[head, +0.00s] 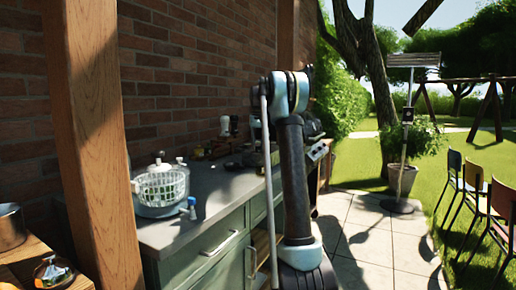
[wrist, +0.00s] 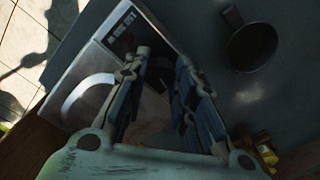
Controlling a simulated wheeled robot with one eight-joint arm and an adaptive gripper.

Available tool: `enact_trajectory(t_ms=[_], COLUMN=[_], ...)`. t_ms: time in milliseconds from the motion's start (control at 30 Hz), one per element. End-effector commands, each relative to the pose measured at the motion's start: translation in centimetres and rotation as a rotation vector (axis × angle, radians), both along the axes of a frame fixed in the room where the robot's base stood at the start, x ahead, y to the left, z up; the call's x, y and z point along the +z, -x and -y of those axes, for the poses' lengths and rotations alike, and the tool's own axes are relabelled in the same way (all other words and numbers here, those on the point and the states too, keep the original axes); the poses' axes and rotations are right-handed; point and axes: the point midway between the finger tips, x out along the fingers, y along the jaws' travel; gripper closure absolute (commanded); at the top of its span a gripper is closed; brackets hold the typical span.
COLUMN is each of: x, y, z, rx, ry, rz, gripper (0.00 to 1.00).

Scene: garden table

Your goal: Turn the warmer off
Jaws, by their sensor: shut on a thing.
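The warmer, as I take it, is a pale metal appliance (wrist: 75,75) in the wrist view, with a dark marked panel (wrist: 121,32) and a pale curved band on its front. It also seems to show on the counter's far end in the head view (head: 318,150), partly behind my arm. My gripper (wrist: 163,62) is over its front face, its fingers closed around a small dark knob (wrist: 157,76). The knob is in shadow, so its setting cannot be read. In the head view my arm hides most of the gripper.
A dark round cup or pan (wrist: 252,46) stands on the grey surface to the right in the wrist view. A wooden post (head: 98,150) is at left; paving lies open at right.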

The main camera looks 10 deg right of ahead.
Motion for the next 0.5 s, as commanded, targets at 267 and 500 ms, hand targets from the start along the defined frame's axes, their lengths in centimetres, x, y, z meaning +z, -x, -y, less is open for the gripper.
enact_trajectory(t_ms=[267,500], x=[-0.01,-0.01], y=[0.01,0.02], z=[0.02,0.03], rx=[0.139,0.190], ry=[0.000,0.000], rz=[0.000,-0.001], gripper=[0.99,0.99])
